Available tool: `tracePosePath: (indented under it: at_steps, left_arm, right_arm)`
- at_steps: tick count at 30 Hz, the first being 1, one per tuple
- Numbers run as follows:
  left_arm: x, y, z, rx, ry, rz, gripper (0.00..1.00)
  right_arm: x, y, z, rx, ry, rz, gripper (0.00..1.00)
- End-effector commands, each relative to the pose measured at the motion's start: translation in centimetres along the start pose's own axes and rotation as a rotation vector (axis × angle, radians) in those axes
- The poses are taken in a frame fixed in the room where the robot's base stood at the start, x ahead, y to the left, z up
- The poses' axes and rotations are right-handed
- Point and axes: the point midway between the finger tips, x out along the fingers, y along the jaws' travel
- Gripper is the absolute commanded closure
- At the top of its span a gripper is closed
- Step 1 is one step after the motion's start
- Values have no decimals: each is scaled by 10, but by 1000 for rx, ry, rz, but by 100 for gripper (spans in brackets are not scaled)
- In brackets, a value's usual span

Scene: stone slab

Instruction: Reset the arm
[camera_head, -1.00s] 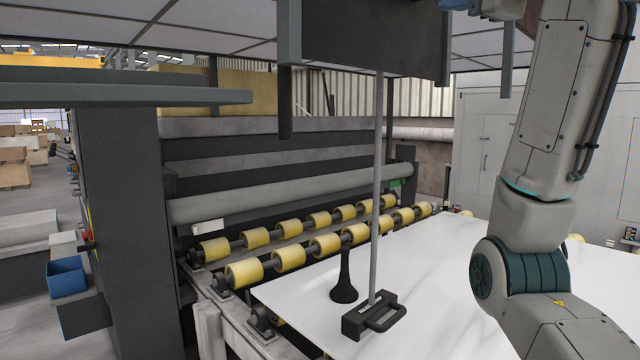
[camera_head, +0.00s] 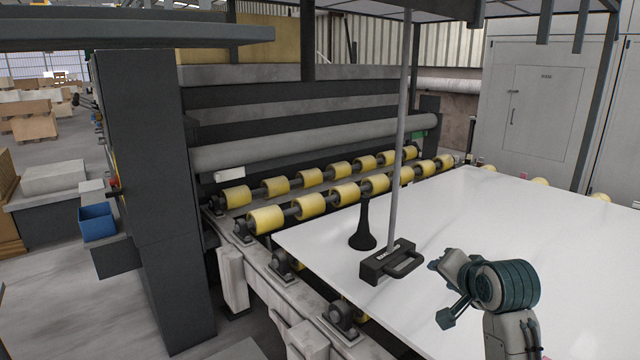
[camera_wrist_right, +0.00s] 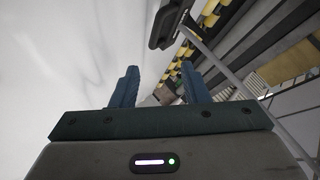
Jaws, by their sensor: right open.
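My right arm is low at the right of the head view. My right gripper (camera_head: 441,292) is there above the white stone slab (camera_head: 480,215). Its two blue-grey fingers stand apart with nothing between them. In the right wrist view the open fingers (camera_wrist_right: 160,68) point up the picture, with the pale slab behind and to the left. A dark block with a handle (camera_head: 390,262), with a thin upright pole (camera_head: 402,130), is on the slab to the left of the gripper, apart from it. My left gripper is not in view.
A black flared piece (camera_head: 364,228) stands on the slab beside the block. Yellow rollers (camera_head: 310,206) line the slab's far left edge, by a dark machine frame (camera_head: 152,180). A blue bin (camera_head: 97,222) is at the left. The slab's right part is clear.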

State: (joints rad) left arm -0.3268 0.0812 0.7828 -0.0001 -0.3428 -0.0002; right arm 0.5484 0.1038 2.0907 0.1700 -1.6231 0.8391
Motion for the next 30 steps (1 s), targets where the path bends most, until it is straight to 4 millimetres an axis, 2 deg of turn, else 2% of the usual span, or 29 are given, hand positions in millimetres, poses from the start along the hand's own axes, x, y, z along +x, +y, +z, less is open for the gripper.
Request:
tracePosePath:
  at_steps: [1, 4, 8, 14, 18, 24, 30]
  left_arm:
    - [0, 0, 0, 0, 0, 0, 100]
    - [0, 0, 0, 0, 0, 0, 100]
    - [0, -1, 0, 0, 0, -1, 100]
    - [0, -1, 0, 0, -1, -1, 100]
    - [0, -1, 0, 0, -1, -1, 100]
    - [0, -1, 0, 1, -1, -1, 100]
    - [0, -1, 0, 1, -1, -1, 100]
  right_arm:
    - [4, 26, 24, -41, -26, 38, 59]
    - [6, 69, 64, -129, -73, 98, 59]
    - [-1, 123, 114, -246, -142, 170, 59]
    - [-31, 199, 188, -428, -265, 262, 59]
    - [-63, 246, 235, -554, -362, 313, 59]
    - [-106, 289, 278, -687, -475, 353, 59]
    - [-140, 314, 305, -778, -560, 372, 59]
